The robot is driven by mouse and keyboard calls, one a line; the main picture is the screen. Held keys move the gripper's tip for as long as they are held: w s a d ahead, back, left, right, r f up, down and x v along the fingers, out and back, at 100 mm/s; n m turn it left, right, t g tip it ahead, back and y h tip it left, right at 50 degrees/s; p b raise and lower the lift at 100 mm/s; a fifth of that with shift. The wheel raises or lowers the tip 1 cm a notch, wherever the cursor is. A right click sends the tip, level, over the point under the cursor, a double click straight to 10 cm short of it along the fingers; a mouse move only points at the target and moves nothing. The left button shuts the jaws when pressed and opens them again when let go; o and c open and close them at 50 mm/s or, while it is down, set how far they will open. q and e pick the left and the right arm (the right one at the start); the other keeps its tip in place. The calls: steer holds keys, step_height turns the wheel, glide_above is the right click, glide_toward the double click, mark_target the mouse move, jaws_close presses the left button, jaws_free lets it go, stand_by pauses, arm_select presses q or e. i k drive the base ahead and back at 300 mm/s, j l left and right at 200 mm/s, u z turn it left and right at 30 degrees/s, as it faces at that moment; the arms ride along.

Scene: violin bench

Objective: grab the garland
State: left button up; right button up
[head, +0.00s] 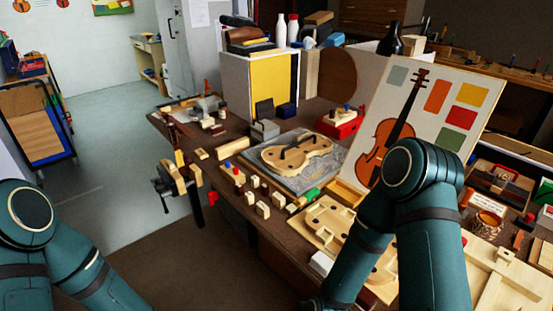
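A pale wooden violin-shaped frame, which looks like the garland (318,145), lies on a grey slab (282,180) in the middle of the bench. A dark piece lies across its inside. My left arm comes in at the lower left, away from the bench, and its gripper is out of the picture. My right arm bends over the front right of the bench. Its forearm runs down to the bottom edge, and its gripper is out of view. Neither arm touches the violin-shaped frame.
Small wooden blocks (263,209) stand in front of the slab. A red box (340,128) and a violin picture board (375,110) stand behind it. A wooden mould board (318,222) lies at the front, partly hidden by my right arm. A vise (175,184) juts from the left edge.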

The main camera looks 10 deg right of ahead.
mark_target(289, 161)
steer(key=i+j+z, duration=0.1)
steer(key=z, duration=1.1)
steer(key=j+z, duration=0.75)
steer(key=j, duration=0.15)
steer(key=j+z, duration=0.25)
steer(key=j, duration=0.7)
